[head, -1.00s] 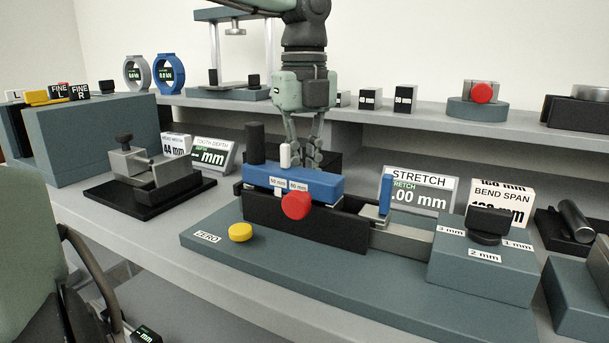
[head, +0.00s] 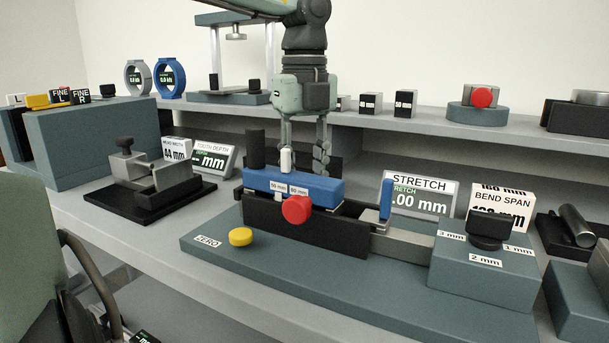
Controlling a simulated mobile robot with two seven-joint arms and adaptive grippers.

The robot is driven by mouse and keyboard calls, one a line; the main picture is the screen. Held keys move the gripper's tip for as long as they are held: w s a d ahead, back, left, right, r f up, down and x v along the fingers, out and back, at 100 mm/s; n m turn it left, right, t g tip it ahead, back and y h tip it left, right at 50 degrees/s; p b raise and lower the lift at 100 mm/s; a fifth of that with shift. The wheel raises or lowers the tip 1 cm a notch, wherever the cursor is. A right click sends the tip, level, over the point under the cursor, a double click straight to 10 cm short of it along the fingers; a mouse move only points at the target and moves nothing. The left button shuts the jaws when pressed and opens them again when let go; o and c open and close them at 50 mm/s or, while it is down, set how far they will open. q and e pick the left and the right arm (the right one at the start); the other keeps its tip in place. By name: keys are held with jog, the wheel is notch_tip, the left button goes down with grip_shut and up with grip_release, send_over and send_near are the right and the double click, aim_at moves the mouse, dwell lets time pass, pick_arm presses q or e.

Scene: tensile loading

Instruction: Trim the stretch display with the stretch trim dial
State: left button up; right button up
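The stretch display (head: 425,200) stands behind the blue-grey fixture. It shows ".00 mm", with a blue post hiding its first digit. No dial carries a readable trim label.
A yellow button (head: 240,237) marked ZERO is at the fixture's front left. A small vise (head: 150,180) stands left. The bend span sign (head: 500,205) stands right.

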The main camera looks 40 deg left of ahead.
pick_arm(q)
notch_tip(320, 180, up, 12)
dwell(0.4)
jog(key=shift+f, duration=0.1)
dwell(0.3)
